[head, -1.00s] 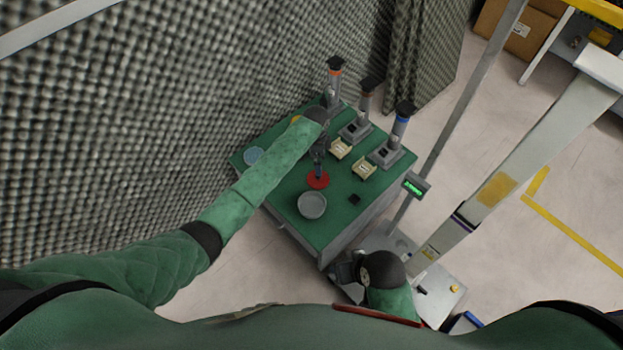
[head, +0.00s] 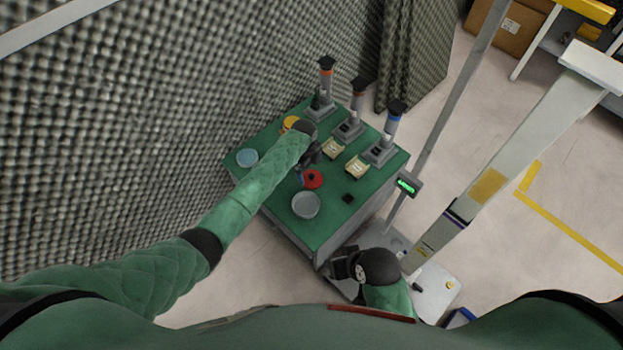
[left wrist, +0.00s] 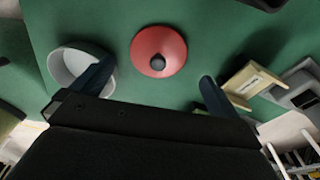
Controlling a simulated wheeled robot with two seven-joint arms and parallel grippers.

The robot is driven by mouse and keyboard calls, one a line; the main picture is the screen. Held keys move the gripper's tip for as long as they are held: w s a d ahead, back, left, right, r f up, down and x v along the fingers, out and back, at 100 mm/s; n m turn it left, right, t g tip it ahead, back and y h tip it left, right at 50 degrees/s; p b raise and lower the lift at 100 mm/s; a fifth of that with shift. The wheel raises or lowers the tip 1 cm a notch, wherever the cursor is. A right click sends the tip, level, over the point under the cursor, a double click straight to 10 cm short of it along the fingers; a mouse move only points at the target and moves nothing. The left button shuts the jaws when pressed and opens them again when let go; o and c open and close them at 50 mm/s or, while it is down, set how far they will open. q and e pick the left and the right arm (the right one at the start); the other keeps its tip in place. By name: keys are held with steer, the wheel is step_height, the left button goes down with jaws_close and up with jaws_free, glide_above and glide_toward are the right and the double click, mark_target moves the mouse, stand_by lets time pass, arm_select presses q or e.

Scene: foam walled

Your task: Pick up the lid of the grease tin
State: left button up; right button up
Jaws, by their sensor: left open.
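The red round lid (head: 314,180) with a dark knob lies on the green tabletop, beside an open grey round tin (head: 306,205). In the left wrist view the whole red lid (left wrist: 172,45) shows beyond and between my fingers, with clear green around it. The grey tin (left wrist: 63,66) there is partly behind one finger. My left gripper (left wrist: 153,85) is open and empty. In the head view my left gripper (head: 306,170) is just above and beside the lid and partly overlaps it. My right gripper (head: 343,264) is off the table's near right corner; its jaws cannot be made out.
Three grey stands with upright cylinders (head: 391,125) line the table's far right side. Two cream holders (head: 357,167) and a small black block (head: 348,198) sit nearer. A blue round dish (head: 247,157) and a yellow round thing (head: 290,123) lie left. A foam wall (head: 150,120) borders the left.

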mark_target(311, 175)
arm_select(q)
steer(key=shift+s+d+f, duration=0.1)
steer(key=shift+s+f, duration=0.05)
steer(key=shift+f, duration=1)
steer(key=shift+s+d+f, duration=0.1)
steer(key=shift+f, duration=1)
steer(key=c, duration=1)
